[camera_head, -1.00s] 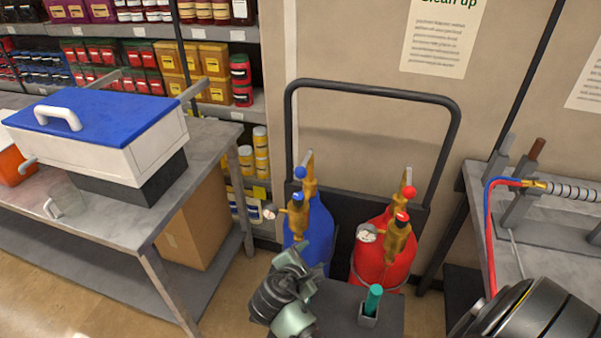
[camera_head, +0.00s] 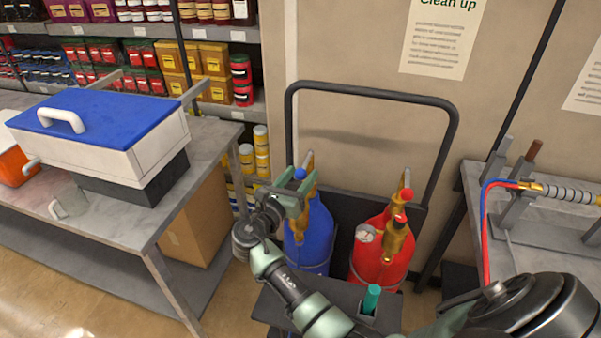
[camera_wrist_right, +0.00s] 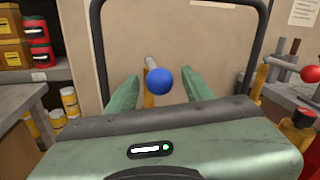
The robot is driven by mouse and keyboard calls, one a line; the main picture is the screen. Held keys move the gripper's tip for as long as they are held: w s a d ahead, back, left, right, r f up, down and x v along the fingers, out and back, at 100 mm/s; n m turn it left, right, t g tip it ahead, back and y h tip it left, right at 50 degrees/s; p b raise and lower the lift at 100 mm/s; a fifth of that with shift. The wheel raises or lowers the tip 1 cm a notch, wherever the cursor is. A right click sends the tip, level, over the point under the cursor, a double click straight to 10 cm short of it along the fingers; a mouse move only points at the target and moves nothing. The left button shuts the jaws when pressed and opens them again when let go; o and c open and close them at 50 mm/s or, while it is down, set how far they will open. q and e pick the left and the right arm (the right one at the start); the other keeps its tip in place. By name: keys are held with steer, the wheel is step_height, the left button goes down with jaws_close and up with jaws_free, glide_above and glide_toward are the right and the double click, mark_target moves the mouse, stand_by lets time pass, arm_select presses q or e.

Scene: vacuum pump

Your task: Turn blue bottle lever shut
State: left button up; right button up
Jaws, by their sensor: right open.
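The blue bottle (camera_head: 314,236) stands on the black cart beside the red bottle (camera_head: 374,246). Its brass valve carries a lever with a round blue knob (camera_head: 300,173). My right gripper (camera_head: 294,187) is at the top of the blue bottle and covers much of its valve. In the right wrist view the blue knob (camera_wrist_right: 160,81) lies between the two green fingers of my right gripper (camera_wrist_right: 160,92), with a gap on each side. The gripper is open. The left gripper is not in view.
The cart's black handle frame (camera_head: 372,92) rises behind the bottles. A grey table (camera_head: 150,225) with a blue-lidded box (camera_head: 95,125) is at left. Another workbench (camera_head: 530,235) with hoses is at right. The red bottle's valve is close beside.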

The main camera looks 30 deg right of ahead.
steer(key=shift+w+d, duration=0.1)
steer(key=shift+d, duration=0.1)
steer(key=shift+c, duration=0.3)
jaws_close()
stand_by(1.1)
